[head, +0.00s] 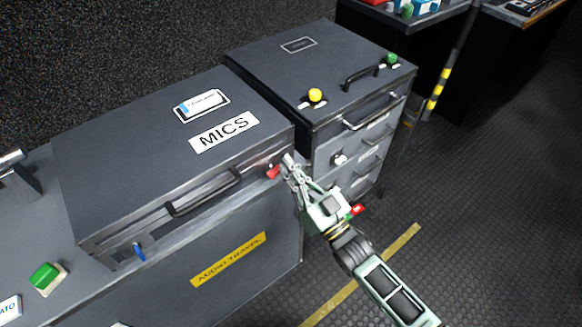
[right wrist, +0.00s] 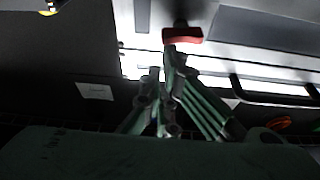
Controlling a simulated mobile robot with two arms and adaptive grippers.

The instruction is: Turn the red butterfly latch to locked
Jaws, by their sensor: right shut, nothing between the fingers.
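The red butterfly latch (head: 272,172) is on the front of the grey case marked MICS (head: 130,150), near that case's right end. In the right wrist view the red latch (right wrist: 183,35) shows as a bar lying roughly level, just beyond the fingertips. My right gripper (head: 288,162) is shut and empty, with its tips close beside the latch; it also shows in the right wrist view (right wrist: 162,72). I cannot tell whether the tips touch the latch. A blue latch (head: 139,252) sits at the left of the same case front. My left gripper is not in view.
A black handle (head: 205,192) sits between the two latches. A second grey case with drawers (head: 320,75) stands to the right, with a yellow knob (head: 315,95) and a green knob (head: 391,59). A green button (head: 44,276) is at the left. The floor at right is clear.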

